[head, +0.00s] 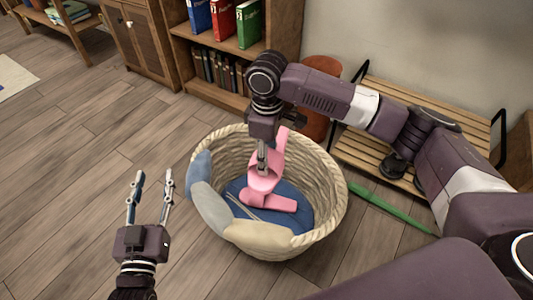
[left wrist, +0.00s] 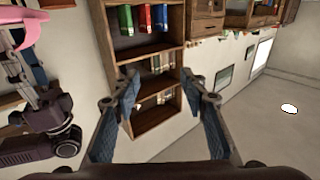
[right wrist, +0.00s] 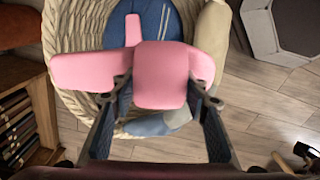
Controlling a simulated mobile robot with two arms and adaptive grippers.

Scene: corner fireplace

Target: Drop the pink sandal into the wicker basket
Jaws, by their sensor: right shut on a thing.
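The wicker basket (head: 330,200) stands on the wood floor, with a blue lining and padded patches on its rim. My right gripper (head: 263,170) points down over its opening, shut on the pink sandal (head: 262,184). The sandal also fills the middle of the right wrist view (right wrist: 160,75), between the fingers. Another pink part (head: 268,202) shows lower, over the blue lining; I cannot tell if it belongs to the same sandal or touches the lining. My left gripper (head: 151,182) is open and empty, left of the basket.
A bookshelf (head: 180,30) with books stands behind the basket. A slatted wooden bench (head: 375,150) and a reddish-brown round object (head: 318,95) are at the back right. A green stick-like thing (head: 390,205) lies right of the basket.

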